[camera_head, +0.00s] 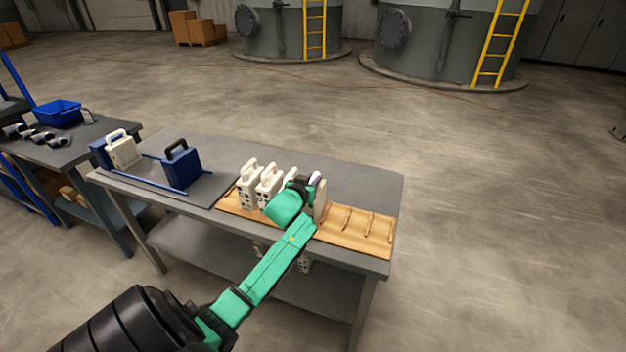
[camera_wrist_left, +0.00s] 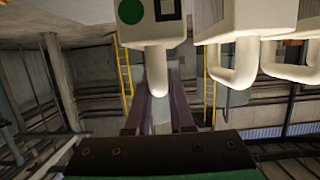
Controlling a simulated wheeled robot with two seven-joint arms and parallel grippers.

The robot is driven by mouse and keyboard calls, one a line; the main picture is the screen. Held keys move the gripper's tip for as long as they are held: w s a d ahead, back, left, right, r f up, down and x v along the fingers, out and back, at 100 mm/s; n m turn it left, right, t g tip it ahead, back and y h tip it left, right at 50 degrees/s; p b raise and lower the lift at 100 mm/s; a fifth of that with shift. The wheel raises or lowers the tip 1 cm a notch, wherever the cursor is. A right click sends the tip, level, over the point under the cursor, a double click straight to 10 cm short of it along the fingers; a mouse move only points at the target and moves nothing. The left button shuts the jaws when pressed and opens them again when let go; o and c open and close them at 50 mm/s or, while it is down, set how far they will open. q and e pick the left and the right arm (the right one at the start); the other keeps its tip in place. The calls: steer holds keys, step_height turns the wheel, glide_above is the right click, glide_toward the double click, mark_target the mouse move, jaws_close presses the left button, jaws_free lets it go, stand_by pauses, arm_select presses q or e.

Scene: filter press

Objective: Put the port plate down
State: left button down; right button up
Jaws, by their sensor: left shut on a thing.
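My left gripper (camera_head: 308,184) is over the wooden slotted rack (camera_head: 378,236) on the table. It is shut on the handle of a white port plate (camera_head: 320,200). In the left wrist view, the plate (camera_wrist_left: 150,22) shows a green dot and a dark square, and its handle sits between my two fingers (camera_wrist_left: 158,100). The plate is upright at the rack, partly hidden by my gripper; I cannot tell whether it rests in a slot. My right gripper is not in view.
Rack slots right of the held plate are empty. At the table's left, a small press has blue end blocks (camera_head: 182,166) and a white plate (camera_head: 122,150) on a dark mat (camera_head: 206,190). A side table (camera_head: 60,148) holds a blue bin (camera_head: 58,113). The table's back right is clear.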

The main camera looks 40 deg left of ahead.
arm_select(q)
steer(key=c, duration=0.8)
jaws_free()
steer(key=shift+s, duration=0.15)
steer(key=v, duration=1.2)
steer(key=shift+r+b, duration=0.1)
steer(key=shift+b, duration=0.3)
